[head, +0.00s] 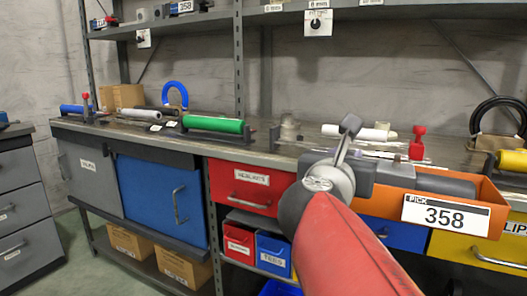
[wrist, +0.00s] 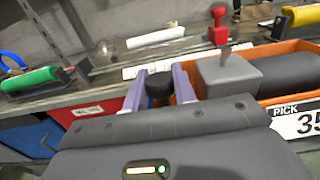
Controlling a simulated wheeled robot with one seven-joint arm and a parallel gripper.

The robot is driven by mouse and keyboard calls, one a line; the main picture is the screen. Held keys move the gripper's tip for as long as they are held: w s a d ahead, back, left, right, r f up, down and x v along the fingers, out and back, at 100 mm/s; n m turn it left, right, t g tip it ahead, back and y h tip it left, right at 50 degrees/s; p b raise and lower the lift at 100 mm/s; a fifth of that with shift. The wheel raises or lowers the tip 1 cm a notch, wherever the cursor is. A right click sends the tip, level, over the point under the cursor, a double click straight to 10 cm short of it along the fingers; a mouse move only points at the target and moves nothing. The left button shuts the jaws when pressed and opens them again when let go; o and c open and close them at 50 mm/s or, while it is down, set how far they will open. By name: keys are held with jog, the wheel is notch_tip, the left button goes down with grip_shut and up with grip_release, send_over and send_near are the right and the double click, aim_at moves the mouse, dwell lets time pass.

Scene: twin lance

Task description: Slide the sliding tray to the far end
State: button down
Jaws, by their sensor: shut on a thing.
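An orange tray (head: 394,204) with a "PICK 358" label sits at the bench front, right of my arm; it is the likeliest sliding tray. It also shows in the wrist view (wrist: 284,48) at the right. A grey block (wrist: 230,74) and a dark grey cylinder (wrist: 282,74) lie in it. In the wrist view, the purple fingers of my gripper (wrist: 160,86) are shut on a black knob (wrist: 159,86) left of the grey block. I cannot tell whether the knob is joined to the tray.
A green cylinder (head: 212,124) on a stand, a white cylinder (head: 355,132) and a red stamp-like piece (head: 417,143) stand on the bench. A yellow cylinder (head: 512,160) is at the far right. Red drawer (head: 242,184) and blue cabinet door (head: 160,197) are below.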

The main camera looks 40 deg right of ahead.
jog(key=s+d, duration=0.1)
jog(key=s, duration=0.4)
jog(key=s+d, duration=0.1)
jog(key=s, duration=0.2)
jog(key=shift+d+p, duration=0.3)
jog(key=shift+p, duration=0.1)
jog(key=c, duration=1.2)
grip_release()
jog(key=shift+s, duration=0.15)
jog(key=shift+o, duration=0.3)
